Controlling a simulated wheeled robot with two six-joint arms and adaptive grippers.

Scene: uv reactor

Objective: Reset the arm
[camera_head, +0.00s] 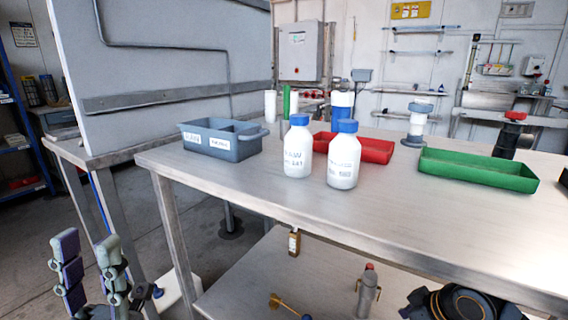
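My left gripper (87,247) is at the bottom left, low beside the steel table (230,190) and apart from it. Its two fingers point up and stand apart with only floor showing between them, so it is open and empty. The rest of the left arm is mostly cut off by the bottom edge. I do not see my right gripper. A dark rounded part at the bottom right is partly cut off, and I cannot tell what it is.
On the table stand two white bottles with blue caps (298,150) (344,158), a grey-blue bin (222,147), a red tray (377,150) and a green tray (478,172). A lower shelf (250,290) holds small items. A large grey panel (160,60) rises at the left.

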